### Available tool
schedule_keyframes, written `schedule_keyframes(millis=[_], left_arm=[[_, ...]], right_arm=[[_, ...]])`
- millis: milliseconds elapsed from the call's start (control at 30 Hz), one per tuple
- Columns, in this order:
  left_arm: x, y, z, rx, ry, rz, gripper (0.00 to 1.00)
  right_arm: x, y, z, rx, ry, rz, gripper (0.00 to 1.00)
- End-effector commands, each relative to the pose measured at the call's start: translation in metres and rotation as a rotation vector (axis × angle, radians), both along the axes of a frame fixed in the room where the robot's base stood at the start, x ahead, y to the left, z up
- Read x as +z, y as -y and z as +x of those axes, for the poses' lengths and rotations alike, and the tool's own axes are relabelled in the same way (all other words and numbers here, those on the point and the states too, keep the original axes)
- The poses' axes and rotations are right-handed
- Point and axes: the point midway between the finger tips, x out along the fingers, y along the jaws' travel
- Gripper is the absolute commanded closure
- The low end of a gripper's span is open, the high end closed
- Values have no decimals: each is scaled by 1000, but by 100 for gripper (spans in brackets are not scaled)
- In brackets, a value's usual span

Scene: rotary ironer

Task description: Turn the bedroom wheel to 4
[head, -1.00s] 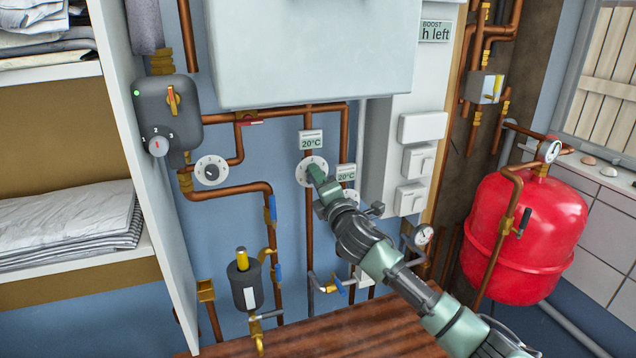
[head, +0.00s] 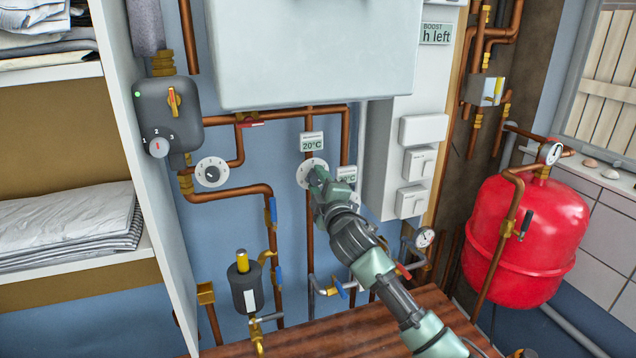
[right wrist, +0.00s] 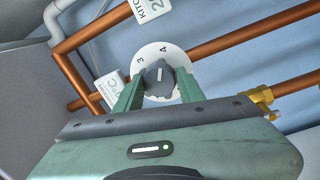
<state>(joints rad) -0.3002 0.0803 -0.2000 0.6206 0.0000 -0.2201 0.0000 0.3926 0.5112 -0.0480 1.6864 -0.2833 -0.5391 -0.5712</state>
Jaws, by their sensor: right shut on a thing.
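The wheel in my right gripper is a dark grey knob (right wrist: 157,74) on a round white dial. My left gripper is not in view.
Another white dial (head: 211,172) sits to the left. A second 20°C display (head: 346,174) is right beside my gripper. Copper pipes (head: 309,225) run around the dials. A red tank (head: 530,235) stands right, and a wooden top (head: 330,330) lies below.

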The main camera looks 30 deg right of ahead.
Motion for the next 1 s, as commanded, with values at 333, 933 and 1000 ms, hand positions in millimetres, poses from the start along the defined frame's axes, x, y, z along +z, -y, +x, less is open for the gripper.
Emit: schedule_keyframes(millis=[333, 933, 1000], left_arm=[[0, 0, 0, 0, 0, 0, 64], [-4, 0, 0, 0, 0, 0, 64], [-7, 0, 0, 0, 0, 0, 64]], right_arm=[[0, 1, 0, -1, 3, 11, 100], [-2, -2, -8, 1, 2, 8, 41], [-4, -4, -16, 0, 2, 8, 41]])
